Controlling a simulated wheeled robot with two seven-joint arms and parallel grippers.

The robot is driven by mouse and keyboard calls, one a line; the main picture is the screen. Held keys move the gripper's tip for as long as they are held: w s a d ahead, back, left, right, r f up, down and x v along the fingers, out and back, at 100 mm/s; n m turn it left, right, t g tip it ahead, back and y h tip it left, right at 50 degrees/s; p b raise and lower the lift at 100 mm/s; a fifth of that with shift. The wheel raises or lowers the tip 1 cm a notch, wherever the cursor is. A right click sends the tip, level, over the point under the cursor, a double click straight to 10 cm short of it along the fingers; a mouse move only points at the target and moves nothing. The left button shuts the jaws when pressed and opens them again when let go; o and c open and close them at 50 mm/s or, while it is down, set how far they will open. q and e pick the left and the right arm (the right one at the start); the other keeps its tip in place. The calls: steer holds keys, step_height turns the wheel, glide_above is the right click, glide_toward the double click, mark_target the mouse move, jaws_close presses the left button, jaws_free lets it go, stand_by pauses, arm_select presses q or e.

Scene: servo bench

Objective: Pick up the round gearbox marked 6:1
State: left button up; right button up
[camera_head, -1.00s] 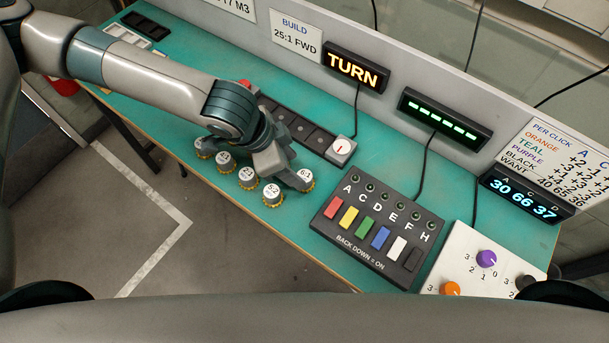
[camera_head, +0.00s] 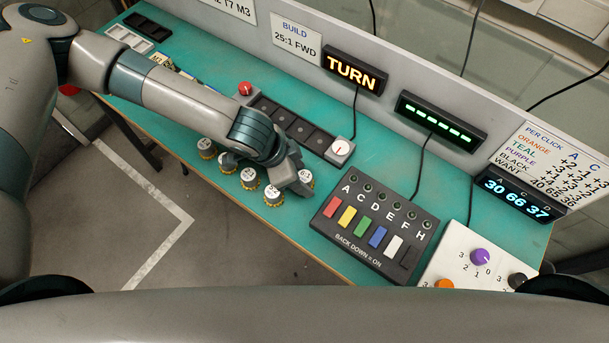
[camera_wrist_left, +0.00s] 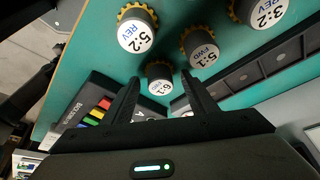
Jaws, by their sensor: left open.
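The round gearbox marked 6:1 (camera_wrist_left: 160,84) stands on the teal bench, with a white top and a yellow toothed rim. In the head view the 6:1 gearbox (camera_head: 306,178) is partly hidden by my left gripper (camera_head: 297,184). In the left wrist view my left gripper (camera_wrist_left: 160,84) is open, with one finger on each side of the 6:1 gearbox in the picture. Whether the fingers touch it, I cannot tell. My right gripper is not in view.
Similar gearboxes stand close by, including 5:2 REV (camera_wrist_left: 137,32), 5:1 FWD (camera_wrist_left: 202,48) and 3:2 REV (camera_wrist_left: 268,12). A switch box (camera_head: 340,240) stands to the right. A dark slotted strip (camera_head: 295,125) and a dial block (camera_head: 340,151) lie behind. The bench's front edge is near.

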arm_select(q)
steer(key=shift+d+f, duration=0.15)
steer(key=shift+f, duration=0.1)
steer(key=c, duration=1)
steer(key=shift+r, duration=0.1)
